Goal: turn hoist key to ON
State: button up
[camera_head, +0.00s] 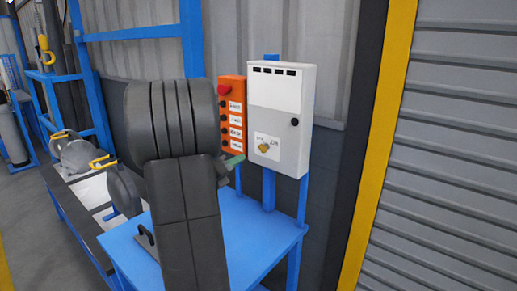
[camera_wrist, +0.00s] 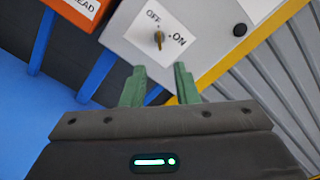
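The hoist key (camera_head: 263,148) is a small brass key in a white label on the front of a light grey control box (camera_head: 299,127). In the wrist view the key (camera_wrist: 158,40) sits between the words OFF and ON, and its bow lies roughly up-down in the picture, nearer the OFF side. My gripper (camera_wrist: 160,84) has two green fingers, apart and empty. The key is ahead of the gap, not touched. In the head view my gripper (camera_head: 234,162) is mostly hidden by my arm, with a green fingertip just left of the box.
An orange button box (camera_head: 232,87) with a red button stands left of the grey box. A black round knob (camera_head: 294,122) is on the box's door. Below is a blue table (camera_head: 262,228). A yellow post (camera_head: 381,130) and a shutter stand right.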

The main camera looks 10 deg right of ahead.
aim_at(264, 148)
jog(key=p+x, duration=0.2)
jog(key=x, duration=0.9)
jog(key=shift+w+d, duration=0.3)
grip_shut()
